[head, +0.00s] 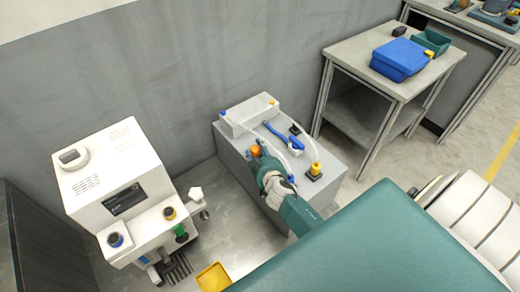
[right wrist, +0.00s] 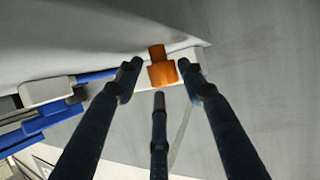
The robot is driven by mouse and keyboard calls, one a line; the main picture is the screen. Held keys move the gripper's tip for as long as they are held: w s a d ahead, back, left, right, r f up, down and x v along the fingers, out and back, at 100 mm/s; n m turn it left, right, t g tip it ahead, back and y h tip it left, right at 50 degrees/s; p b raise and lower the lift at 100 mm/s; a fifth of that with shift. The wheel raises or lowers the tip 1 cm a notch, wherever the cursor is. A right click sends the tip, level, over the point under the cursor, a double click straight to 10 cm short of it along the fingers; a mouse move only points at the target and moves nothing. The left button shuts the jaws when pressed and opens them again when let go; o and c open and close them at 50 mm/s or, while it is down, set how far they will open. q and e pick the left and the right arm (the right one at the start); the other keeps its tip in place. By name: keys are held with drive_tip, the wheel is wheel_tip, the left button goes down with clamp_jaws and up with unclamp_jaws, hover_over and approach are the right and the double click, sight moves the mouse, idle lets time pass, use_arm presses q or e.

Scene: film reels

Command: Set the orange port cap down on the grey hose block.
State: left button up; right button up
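The orange port cap (head: 255,150) shows at the tip of my right gripper (head: 262,161) in the head view, above the left side of the grey cabinet top. The right wrist view shows the cap (right wrist: 162,70) just beyond and between the three spread fingertips of my right gripper (right wrist: 160,80), with small gaps around it. Whether the cap rests on a surface is unclear. The pale grey hose block (head: 247,117), with blue and yellow ports and clear hoses, stands at the cabinet's back, beyond the cap. My left gripper is not in view.
The grey cabinet (head: 235,153) also carries a blue tool (head: 277,134) and a yellow-topped fitting (head: 315,170) to the right of the gripper. A white machine (head: 115,165) stands to the left. A table (head: 355,55) with a blue case (head: 400,60) stands at the back right.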

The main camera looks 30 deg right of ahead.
drive_tip(key=v, duration=1.2)
drive_tip(key=shift+p, duration=0.35)
drive_tip(key=w+a+r+n+y, duration=0.1)
drive_tip(key=w+a+n+y, duration=0.15)
drive_tip(key=a, duration=0.65)
drive_tip(key=s+a+f+g+y, duration=0.1)
drive_tip(key=s+f+g, duration=0.1)
drive_tip(key=s+f, duration=0.5)
drive_tip(key=s+a+f+g, duration=0.1)
drive_tip(key=s+f, duration=0.2)
drive_tip(key=f, duration=0.7)
drive_tip(key=s+a+f+g+y, duration=0.1)
drive_tip(key=s+f+g, duration=0.1)
drive_tip(key=s+f, duration=0.5)
drive_tip(key=s+d+f+g, duration=0.1)
drive_tip(key=s+f+g, duration=0.1)
drive_tip(key=s+f, duration=0.3)
drive_tip(key=s+d+f+g, duration=0.1)
drive_tip(key=s+f, duration=0.5)
drive_tip(key=s, duration=0.6)
drive_tip(key=s+d+f+g, duration=0.1)
drive_tip(key=s+f+g, duration=0.2)
drive_tip(key=s, duration=0.6)
wheel_tip(320, 180, down, 3)
drive_tip(key=shift+s+r+n+g, duration=0.2)
drive_tip(key=shift+s+n+g, duration=0.05)
drive_tip(key=shift+n+g, duration=0.2)
